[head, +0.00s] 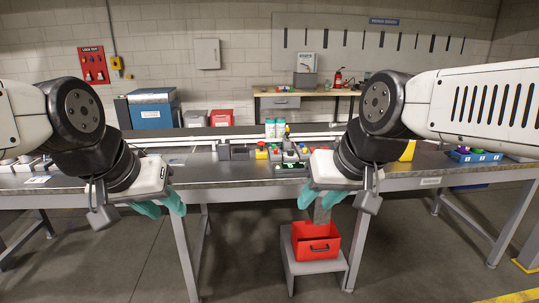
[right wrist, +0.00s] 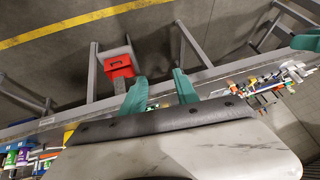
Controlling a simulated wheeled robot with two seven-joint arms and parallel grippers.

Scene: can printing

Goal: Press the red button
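A cluster of small equipment (head: 288,153) sits at the middle of the table, with red, yellow, green and dark parts. It is too small for me to tell surely which red spot is the red button. My left gripper (head: 161,204) is open and empty, in front of the table's near edge, left of the cluster. My right gripper (head: 319,202) is open and empty, in front of the near edge, right of the cluster. The right wrist view also shows its two teal fingers (right wrist: 160,92) apart with nothing between them.
The long grey table (head: 235,172) runs across the view. A red bin (head: 316,249) stands on a low stool (head: 313,268) below my right gripper. A blue tray (head: 474,156) is at the right. The table left of the cluster looks fairly clear.

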